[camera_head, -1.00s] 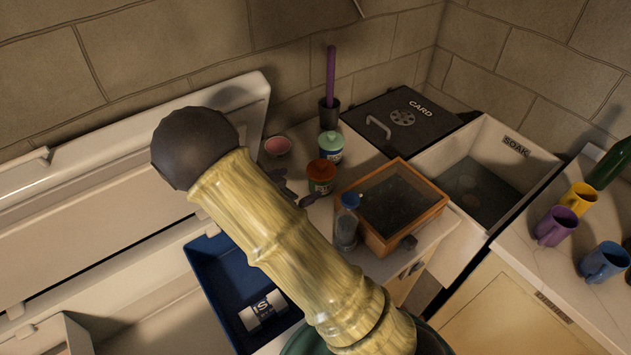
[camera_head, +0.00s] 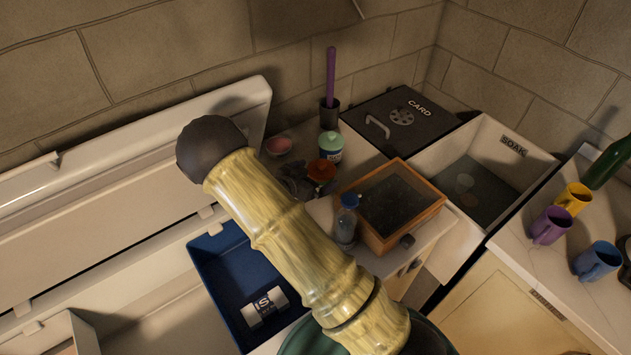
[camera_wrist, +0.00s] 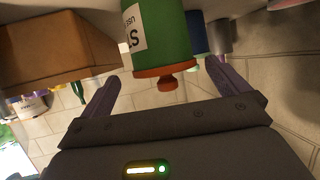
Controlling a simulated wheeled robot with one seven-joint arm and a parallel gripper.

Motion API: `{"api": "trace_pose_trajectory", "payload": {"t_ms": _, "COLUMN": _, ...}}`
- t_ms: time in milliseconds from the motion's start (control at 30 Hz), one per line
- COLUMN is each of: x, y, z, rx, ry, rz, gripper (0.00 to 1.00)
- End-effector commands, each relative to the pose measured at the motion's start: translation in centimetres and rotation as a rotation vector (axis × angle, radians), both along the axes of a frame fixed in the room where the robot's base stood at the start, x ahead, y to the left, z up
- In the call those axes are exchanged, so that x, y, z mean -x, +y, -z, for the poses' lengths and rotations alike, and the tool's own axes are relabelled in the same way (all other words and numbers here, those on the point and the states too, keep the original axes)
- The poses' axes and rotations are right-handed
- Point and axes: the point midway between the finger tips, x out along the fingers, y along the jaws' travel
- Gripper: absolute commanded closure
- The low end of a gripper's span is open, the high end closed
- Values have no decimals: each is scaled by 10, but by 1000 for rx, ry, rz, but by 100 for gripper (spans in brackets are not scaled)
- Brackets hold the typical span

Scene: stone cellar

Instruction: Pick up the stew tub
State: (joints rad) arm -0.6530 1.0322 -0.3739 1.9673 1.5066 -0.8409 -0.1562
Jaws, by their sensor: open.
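The stew tub has an orange lid (camera_head: 321,170) and stands on the counter, partly hidden by my gripper in the head view. In the wrist view, which looks upside down, its green body (camera_wrist: 158,38) with a white label, partly reading "ST", shows large, the orange knobbed lid toward me. My gripper (camera_wrist: 161,72) is open, with one purple finger on each side of the tub's lid end. I cannot tell whether either finger touches it. In the head view my gripper (camera_head: 298,183) is a dark shape just left of the tub.
A pale-green-lidded jar (camera_head: 331,146) stands close behind the tub, with a pink bowl (camera_head: 278,145) to its left. A glass-topped wooden box (camera_head: 425,220) and a blue-capped bottle (camera_head: 346,225) stand in front right. A blue bin (camera_head: 218,270) holds a white can.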

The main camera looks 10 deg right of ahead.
Motion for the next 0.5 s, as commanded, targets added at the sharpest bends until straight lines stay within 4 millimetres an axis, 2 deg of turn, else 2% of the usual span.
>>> {"api": "trace_pose_trajectory", "payload": {"t_ms": 200, "x": -20, "y": -24, "z": 7, "rx": 2, "ry": 2, "rz": 1, "gripper": 0}}
{"api": "trace_pose_trajectory", "payload": {"t_ms": 500, "x": -25, "y": -30, "z": 12, "rx": -1, "ry": -1, "rz": 0, "gripper": 0}}
